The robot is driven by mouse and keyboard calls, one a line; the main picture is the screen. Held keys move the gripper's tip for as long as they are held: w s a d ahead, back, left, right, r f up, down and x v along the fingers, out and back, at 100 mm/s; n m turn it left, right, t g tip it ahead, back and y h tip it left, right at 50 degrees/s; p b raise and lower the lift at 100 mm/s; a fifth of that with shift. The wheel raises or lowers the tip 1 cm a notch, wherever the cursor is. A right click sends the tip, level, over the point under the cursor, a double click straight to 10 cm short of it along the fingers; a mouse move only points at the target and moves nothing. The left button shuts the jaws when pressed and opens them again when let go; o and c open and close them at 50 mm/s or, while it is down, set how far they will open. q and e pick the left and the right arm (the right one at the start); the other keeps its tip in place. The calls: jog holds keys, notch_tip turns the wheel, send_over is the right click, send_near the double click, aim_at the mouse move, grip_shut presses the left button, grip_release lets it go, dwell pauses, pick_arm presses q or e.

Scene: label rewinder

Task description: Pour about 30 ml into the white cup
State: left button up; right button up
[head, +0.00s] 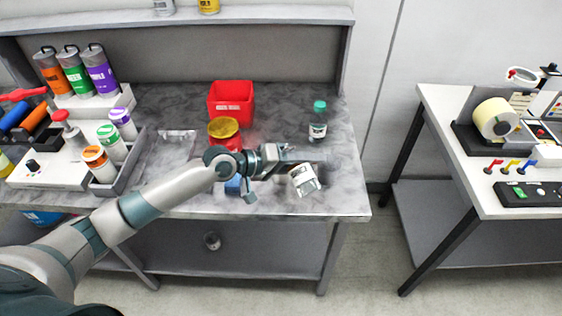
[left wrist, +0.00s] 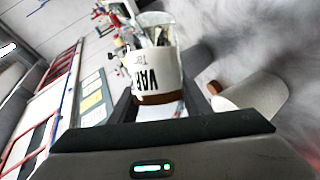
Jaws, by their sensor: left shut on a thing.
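My left gripper (head: 290,165) is shut on a small clear container with a white label (head: 303,180), above the front right part of the grey bench. In the left wrist view the labelled container (left wrist: 155,70) sits between the fingers (left wrist: 155,105), with clear glass at one end and a brown band at the other. The container looks tilted. A pale rounded shape (left wrist: 258,98) beside it in that view may be the white cup; I cannot tell for sure. I see no liquid stream. My right gripper is not in view.
On the grey bench (head: 275,205) are a red bin (head: 231,103), a red jar with a yellow lid (head: 224,128), and a teal-capped bottle (head: 318,122). A blue object (head: 234,187) lies under my left arm. A white machine table (head: 500,190) stands at right.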

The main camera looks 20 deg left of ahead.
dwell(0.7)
pick_arm(q)
jog(key=shift+w+a+f+m+t+y+p, duration=0.15)
jog(key=shift+f+m+t+y+p, duration=0.2)
jog(key=shift+m+t+y+p, duration=0.75)
jog(key=shift+w+a+f+m+t+y+p, duration=0.15)
jog(key=shift+f+m+t+y+p, duration=0.25)
jog(key=shift+m+p, duration=1.2)
jog(key=shift+w+a+f+m+t+y+p, duration=0.15)
jog(key=shift+f+m+t+y+p, duration=0.4)
jog(key=shift+m+p, duration=0.85)
jog(key=shift+s+r+m, duration=0.1)
jog(key=shift+r+m, duration=0.1)
jog(key=shift+m, duration=0.1)
jog(key=shift+b, duration=0.3)
